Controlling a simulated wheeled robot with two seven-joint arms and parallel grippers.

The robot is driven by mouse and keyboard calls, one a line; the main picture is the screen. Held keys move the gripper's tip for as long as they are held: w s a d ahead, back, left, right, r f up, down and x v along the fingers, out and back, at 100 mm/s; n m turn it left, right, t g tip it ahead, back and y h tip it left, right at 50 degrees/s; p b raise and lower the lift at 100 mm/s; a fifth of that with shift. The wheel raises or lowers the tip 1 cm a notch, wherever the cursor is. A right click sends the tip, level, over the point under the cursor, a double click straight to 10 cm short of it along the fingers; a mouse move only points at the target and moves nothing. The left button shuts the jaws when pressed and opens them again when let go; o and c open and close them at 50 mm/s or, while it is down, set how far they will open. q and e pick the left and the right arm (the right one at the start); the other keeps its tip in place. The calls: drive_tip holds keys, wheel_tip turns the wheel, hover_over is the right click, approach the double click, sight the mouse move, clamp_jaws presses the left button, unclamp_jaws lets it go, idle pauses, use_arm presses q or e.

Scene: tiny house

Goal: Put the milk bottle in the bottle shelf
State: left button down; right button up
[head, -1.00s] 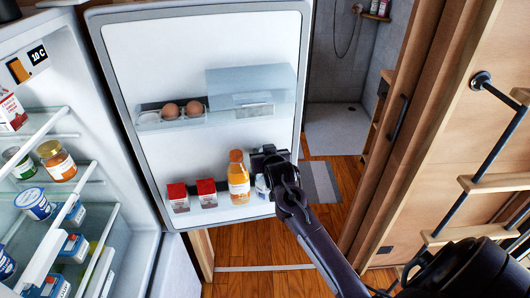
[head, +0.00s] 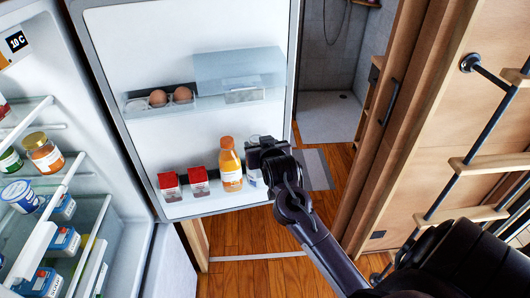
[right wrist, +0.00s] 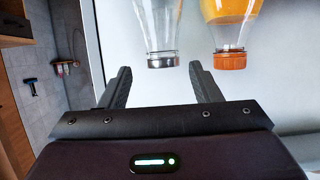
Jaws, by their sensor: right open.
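The milk bottle (head: 254,178), clear with a pale label, stands upright in the lower door shelf (head: 203,203) of the open fridge, right of the orange juice bottle (head: 231,165). My right gripper (head: 262,148) hides part of it in the head view. In the right wrist view a clear bottle with a grey cap (right wrist: 163,60), which seems to be the milk bottle, shows just beyond the gap between my open right fingers (right wrist: 163,84). The fingers do not appear to hold it. The orange cap (right wrist: 230,61) is beside it. My left gripper is not in view.
Two red-and-white cartons (head: 184,184) share the lower door shelf. Eggs (head: 169,98) and a clear bin (head: 240,75) are above. Stocked fridge shelves (head: 50,190) are at left. A wooden wall with a ladder (head: 470,150) is at right.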

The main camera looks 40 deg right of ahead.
drive_tip(key=v, duration=0.5)
wheel_tip(320, 180, down, 18)
drive_tip(key=a+n+g+y, duration=0.1)
drive_tip(key=a+n+g, duration=0.1)
drive_tip(key=g, duration=0.1)
drive_tip(key=s+a+f+n+g+y, duration=0.15)
drive_tip(key=s+f, duration=0.35)
drive_tip(key=f, duration=0.6)
drive_tip(key=s+a+f+n+g, duration=0.1)
drive_tip(key=s+a+f+g, duration=0.3)
drive_tip(key=f, duration=0.8)
drive_tip(key=s+a+f+g, duration=0.1)
drive_tip(key=s+f, duration=0.5)
drive_tip(key=s, duration=0.4)
drive_tip(key=s+a+f+n+g+y, duration=0.1)
drive_tip(key=s+f, duration=0.5)
drive_tip(key=s, duration=0.5)
drive_tip(key=s+a+f+n+g+y, duration=0.1)
drive_tip(key=s+a+f, duration=0.1)
drive_tip(key=s+f, duration=0.5)
drive_tip(key=s, duration=0.4)
drive_tip(key=shift+s, duration=0.25)
